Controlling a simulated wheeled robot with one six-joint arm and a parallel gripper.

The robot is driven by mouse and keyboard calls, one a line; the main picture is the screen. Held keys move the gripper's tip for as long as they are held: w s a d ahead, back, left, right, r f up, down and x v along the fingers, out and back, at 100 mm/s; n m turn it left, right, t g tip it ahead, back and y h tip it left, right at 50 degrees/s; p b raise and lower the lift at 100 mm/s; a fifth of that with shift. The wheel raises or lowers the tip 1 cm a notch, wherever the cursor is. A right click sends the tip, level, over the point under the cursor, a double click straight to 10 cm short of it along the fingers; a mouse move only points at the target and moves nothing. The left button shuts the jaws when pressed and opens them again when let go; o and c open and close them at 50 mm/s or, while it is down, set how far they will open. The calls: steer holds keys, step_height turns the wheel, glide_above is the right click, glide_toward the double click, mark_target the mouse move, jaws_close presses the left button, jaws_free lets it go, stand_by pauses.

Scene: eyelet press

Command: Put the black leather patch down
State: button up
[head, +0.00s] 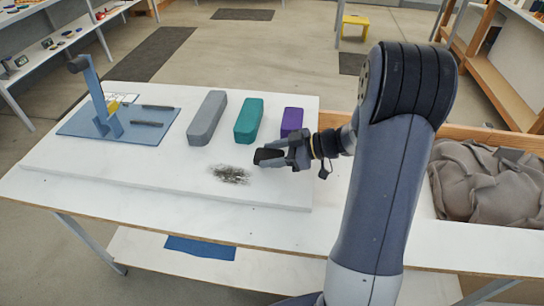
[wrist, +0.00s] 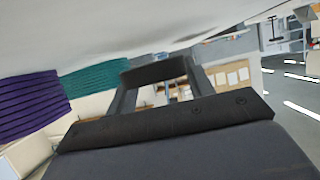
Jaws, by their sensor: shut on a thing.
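The black leather patch (head: 267,156) is held in my gripper (head: 280,153) over the white board, in the middle of the head view. In the wrist view the dark patch (wrist: 155,72) spans between the two fingertips of my gripper (wrist: 160,82). My gripper is shut on it. The patch looks roughly level, close to the board; I cannot tell whether it touches. A blue lever press (head: 98,100) stands on a blue mat (head: 75,125) at the left.
Grey (head: 208,118), teal (head: 249,121) and purple (head: 291,121) blocks stand behind the patch. A dark speckled smudge (head: 230,174) marks the white board (head: 130,178) left of my gripper. A bin (head: 500,145) of grey-brown cloth lies at the right. The board's front is clear.

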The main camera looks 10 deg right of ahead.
steer(key=shift+f, duration=0.95)
steer(key=shift+f, duration=0.15)
steer(key=o, duration=0.9)
steer(key=shift+o, duration=0.2)
